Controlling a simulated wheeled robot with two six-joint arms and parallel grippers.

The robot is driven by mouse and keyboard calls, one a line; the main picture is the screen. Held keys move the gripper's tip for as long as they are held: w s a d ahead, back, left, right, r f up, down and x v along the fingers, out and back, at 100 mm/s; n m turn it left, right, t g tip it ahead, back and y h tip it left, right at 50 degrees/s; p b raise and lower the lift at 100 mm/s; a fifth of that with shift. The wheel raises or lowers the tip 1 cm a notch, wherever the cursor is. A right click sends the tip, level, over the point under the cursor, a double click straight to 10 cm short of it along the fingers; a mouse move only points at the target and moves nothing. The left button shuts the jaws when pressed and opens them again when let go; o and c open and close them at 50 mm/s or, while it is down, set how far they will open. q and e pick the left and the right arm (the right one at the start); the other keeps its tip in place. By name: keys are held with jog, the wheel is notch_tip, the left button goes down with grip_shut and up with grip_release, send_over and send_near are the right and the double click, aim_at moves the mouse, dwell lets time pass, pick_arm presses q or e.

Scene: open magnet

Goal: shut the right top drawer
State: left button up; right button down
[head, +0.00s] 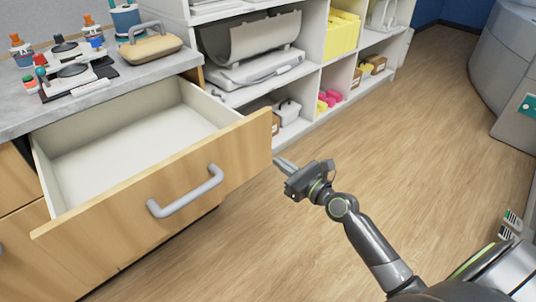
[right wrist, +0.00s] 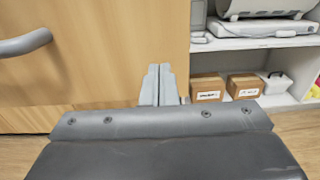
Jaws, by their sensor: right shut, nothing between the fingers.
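The top drawer (head: 160,185) of the wooden cabinet is pulled out far and its white inside looks empty. Its front has a grey bar handle (head: 186,192); the handle also shows at the left of the right wrist view (right wrist: 25,43). My right gripper (head: 283,163) is shut and empty beside the right end of the drawer front. In the right wrist view its closed fingers (right wrist: 157,84) point at the wooden front near its right edge. I cannot tell whether they touch it. My left gripper is not in view.
A grey counter (head: 150,68) above the drawer carries bottles, a tan case (head: 150,48) and instruments. White shelves (head: 300,85) with boxes and yellow items stand right of the cabinet. The wooden floor at the right is clear, up to a large grey machine (head: 500,60).

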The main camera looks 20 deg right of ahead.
aim_at(261, 149)
jog(key=x, duration=0.4)
jog(key=shift+w, duration=0.1)
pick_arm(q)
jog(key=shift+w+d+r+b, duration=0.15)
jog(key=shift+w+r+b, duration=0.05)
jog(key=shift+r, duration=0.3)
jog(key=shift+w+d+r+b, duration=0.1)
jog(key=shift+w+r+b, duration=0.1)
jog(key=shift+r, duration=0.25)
pick_arm(e)
jog(key=shift+w+a, duration=0.25)
jog(key=shift+w, duration=0.4)
jog(key=shift+w, duration=0.1)
